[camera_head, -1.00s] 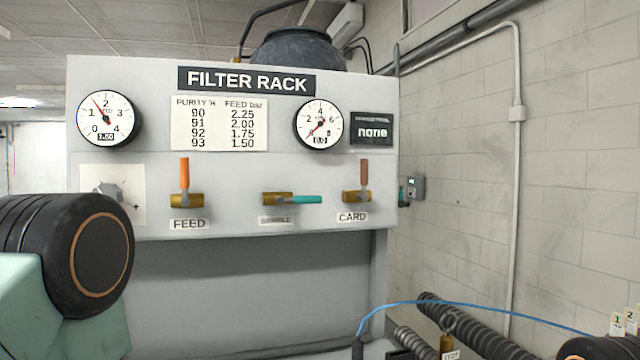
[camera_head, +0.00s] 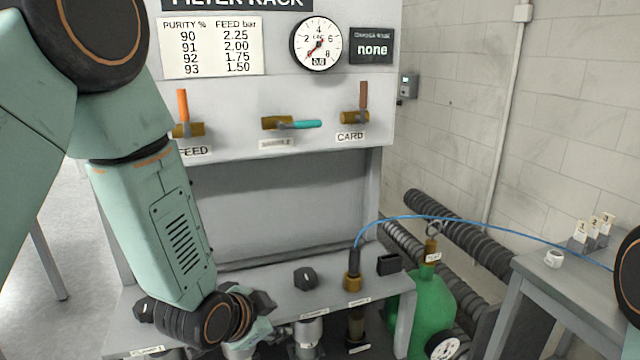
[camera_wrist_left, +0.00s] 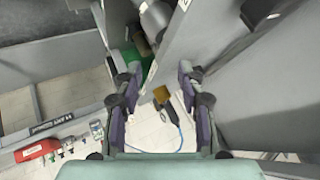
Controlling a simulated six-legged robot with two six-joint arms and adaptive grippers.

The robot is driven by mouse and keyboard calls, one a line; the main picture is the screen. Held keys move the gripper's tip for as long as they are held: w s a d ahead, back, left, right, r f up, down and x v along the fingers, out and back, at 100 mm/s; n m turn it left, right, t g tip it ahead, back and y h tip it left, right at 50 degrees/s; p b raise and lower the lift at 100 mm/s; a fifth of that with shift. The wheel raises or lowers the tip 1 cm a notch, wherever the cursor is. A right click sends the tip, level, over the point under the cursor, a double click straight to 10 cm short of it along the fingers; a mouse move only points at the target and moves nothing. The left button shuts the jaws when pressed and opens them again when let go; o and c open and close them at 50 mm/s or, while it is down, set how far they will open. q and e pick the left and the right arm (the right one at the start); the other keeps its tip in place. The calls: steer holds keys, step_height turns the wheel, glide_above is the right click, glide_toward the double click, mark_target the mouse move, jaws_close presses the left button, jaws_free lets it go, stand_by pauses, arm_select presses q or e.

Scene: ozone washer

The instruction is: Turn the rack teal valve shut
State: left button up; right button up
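The teal handle cannot be made out in the wrist view. My right gripper is not in view.
The shelf (camera_head: 235,283) below holds a black knob (camera_head: 305,278) and a brass fitting (camera_head: 352,282) with a blue hose. A green cylinder (camera_head: 432,310) stands at right.

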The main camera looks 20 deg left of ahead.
arm_select(q)
steer(key=w+r+m+t, duration=0.2)
steer(key=w+r, duration=0.3)
steer(key=r, duration=0.3)
steer(key=m+t+h, duration=0.2)
steer(key=m+t, duration=0.3)
steer(key=m, duration=0.2)
glide_toward(306, 125)
steer(key=w, duration=0.3)
steer(key=x, duration=0.2)
steer(key=p+x, duration=0.1)
steer(key=x, duration=0.3)
steer(key=shift+d+f+p, duration=0.2)
steer(key=shift+d+p, duration=0.1)
steer(key=shift+d, duration=0.05)
steer(key=shift+w+a+f, duration=0.1)
steer(key=shift+w+a, duration=0.1)
steer(key=shift+w, duration=0.6)
steer(key=shift+w+d, duration=0.25)
steer(key=shift+d, duration=0.2)
steer(key=shift+s+a, duration=0.1)
steer(key=shift+a, duration=0.25)
steer(key=c, duration=0.5)
steer(key=shift+d, duration=0.1)
jaws_close()
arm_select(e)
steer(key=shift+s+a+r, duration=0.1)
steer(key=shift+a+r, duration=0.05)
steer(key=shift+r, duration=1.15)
